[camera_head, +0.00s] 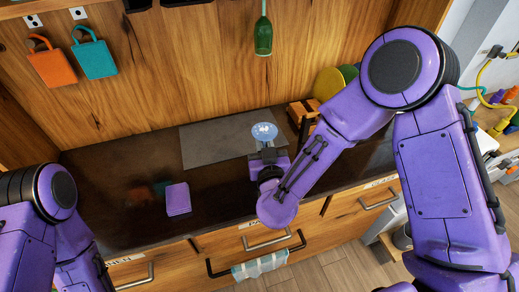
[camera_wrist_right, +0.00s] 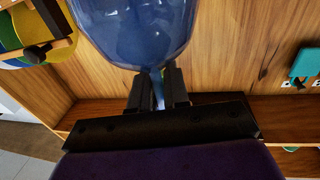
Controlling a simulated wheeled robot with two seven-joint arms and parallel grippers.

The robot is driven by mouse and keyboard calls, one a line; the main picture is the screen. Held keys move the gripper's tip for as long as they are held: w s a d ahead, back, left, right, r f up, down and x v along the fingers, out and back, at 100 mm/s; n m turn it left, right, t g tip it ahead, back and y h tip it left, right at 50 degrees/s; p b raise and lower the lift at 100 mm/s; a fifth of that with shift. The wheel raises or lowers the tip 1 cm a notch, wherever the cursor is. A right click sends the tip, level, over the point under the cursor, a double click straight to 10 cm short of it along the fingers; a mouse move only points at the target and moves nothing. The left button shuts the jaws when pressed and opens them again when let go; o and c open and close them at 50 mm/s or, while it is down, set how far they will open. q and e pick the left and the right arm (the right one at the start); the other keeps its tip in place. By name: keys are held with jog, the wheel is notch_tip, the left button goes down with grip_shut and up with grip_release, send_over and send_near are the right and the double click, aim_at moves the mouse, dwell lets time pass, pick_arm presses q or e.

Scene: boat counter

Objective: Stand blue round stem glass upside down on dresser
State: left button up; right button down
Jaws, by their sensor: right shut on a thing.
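The blue round stem glass (camera_wrist_right: 135,30) is in my right gripper (camera_wrist_right: 158,92); in the right wrist view its stem is between the two black fingers. The wrist picture appears inverted against the head view, so the bowl seems to point down and the foot up. In the head view a pale blue disc of the glass (camera_head: 264,131) shows above the right gripper (camera_head: 267,152); the rest is hidden. The glass is over or near the dark top of the dresser (camera_head: 110,185); I cannot tell if it touches. My left gripper is out of view.
A grey mat (camera_head: 205,148) lies at the back of the top. A purple square block or stack (camera_head: 178,199) is left of my right gripper. Plates in a wooden rack (camera_head: 328,84) stand at right.

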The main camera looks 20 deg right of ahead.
notch_tip(320, 180, down, 4)
jog(key=shift+w+r+b, duration=0.1)
jog(key=shift+b, duration=1.1)
jog(key=shift+w+r+p, duration=0.1)
jog(key=shift+w+p, duration=0.2)
jog(key=shift+s, duration=0.2)
jog(key=c, duration=1.3)
grip_release()
jog(key=shift+o, duration=1)
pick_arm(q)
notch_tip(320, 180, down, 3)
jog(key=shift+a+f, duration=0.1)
pick_arm(e)
jog(key=shift+w, duration=0.1)
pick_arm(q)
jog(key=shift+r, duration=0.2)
